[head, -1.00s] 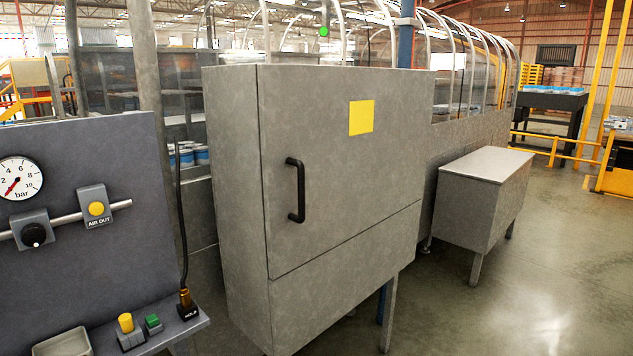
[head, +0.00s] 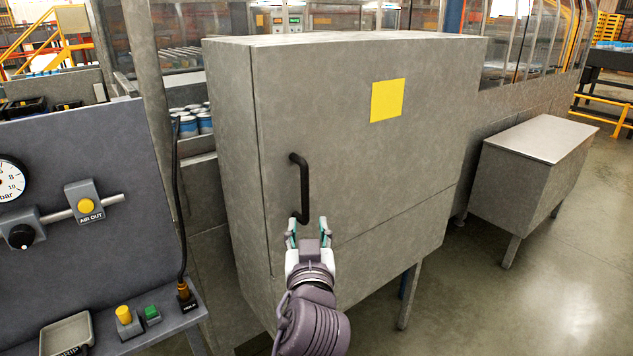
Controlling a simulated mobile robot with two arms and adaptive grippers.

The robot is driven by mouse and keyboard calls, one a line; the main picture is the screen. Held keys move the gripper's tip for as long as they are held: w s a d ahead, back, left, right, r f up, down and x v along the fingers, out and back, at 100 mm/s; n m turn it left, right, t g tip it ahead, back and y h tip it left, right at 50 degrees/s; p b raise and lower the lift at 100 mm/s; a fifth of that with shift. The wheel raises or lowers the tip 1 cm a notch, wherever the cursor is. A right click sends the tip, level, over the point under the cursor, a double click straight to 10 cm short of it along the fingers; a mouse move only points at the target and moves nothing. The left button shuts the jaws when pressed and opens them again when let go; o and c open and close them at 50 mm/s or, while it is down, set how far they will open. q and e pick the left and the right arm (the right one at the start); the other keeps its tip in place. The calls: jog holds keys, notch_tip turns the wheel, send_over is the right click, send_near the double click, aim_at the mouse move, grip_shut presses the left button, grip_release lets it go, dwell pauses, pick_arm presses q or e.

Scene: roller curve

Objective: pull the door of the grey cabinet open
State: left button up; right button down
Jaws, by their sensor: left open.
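The grey cabinet (head: 228,150) stands in the middle of the head view. Its door (head: 345,140) is shut, with a yellow square (head: 388,100) at the upper right. A black vertical bar handle (head: 304,182) sits near the door's left edge. My left gripper (head: 307,226) comes up from the bottom of the view. Its fingers are open and overlap the lower end of the handle in the picture. I cannot tell whether they touch it, and nothing shows held between them. My right gripper is not in view.
A low grey box on legs (head: 540,150) stands right of the cabinet. The floor at the lower right is clear.

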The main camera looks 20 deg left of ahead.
aim_at(305, 194)
pick_arm(q)
jog(key=p+x, duration=0.2)
jog(key=x, duration=0.4)
jog(key=p+x, duration=0.2)
jog(key=x, duration=0.4)
jog(key=shift+w+a, duration=0.2)
jog(key=shift+a, duration=0.1)
jog(key=shift+w+a, duration=0.1)
jog(key=shift+w, duration=0.3)
jog(key=shift+f, duration=0.1)
grip_shut()
